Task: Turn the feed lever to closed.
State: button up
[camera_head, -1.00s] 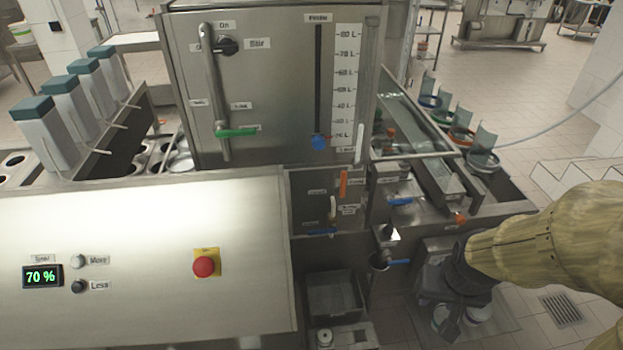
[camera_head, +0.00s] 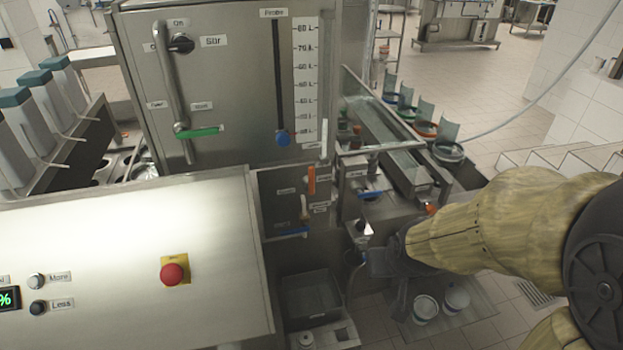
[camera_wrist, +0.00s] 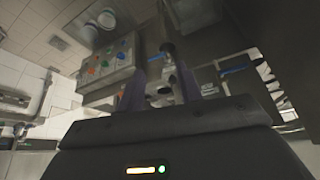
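No label I can read marks the feed lever, so I cannot tell which lever it is. A green-handled lever (camera_head: 198,132) is low on the steel tank's front. Below the tank, a small panel holds an upright orange lever (camera_head: 311,180), a white lever (camera_head: 304,208) and a level blue lever (camera_head: 292,232). Another blue lever (camera_head: 371,194) is to their right. My gripper (camera_head: 378,268) is low, right of this panel, partly hidden by my forearm. In the wrist view its fingers (camera_wrist: 160,90) stand apart, with metal fittings visible between and beyond them; I cannot tell contact.
A sloping steel console with a red stop button (camera_head: 172,273) fills the lower left. A steel valve fitting (camera_head: 358,230) stands close to my gripper. A grey bin (camera_head: 308,296) is below the panel. White tubs (camera_head: 426,308) stand on the floor below my gripper.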

jog(key=w+a+n+t+y+b, duration=0.2)
jog(key=w+a+t+b, duration=0.45)
jog(key=b, duration=0.25)
jog(key=a+r+t+y+b, duration=0.2)
jog(key=a+r+t+b, duration=0.3)
jog(key=r, duration=0.1)
jog(key=shift+r+n+t+y, duration=0.15)
jog(key=shift+n+t+y, duration=0.2)
jog(key=shift+n+y, duration=0.05)
jog(key=shift+w, duration=0.15)
jog(key=p, duration=1.2)
send_near(312, 173)
jog(key=w, duration=0.2)
jog(key=p+x, duration=0.1)
jog(key=x, duration=0.4)
jog(key=p+x, duration=0.1)
jog(key=x, duration=0.2)
jog(key=shift+w+a+p, duration=0.25)
jog(key=shift+a+p, duration=0.05)
jog(key=shift+a, duration=0.1)
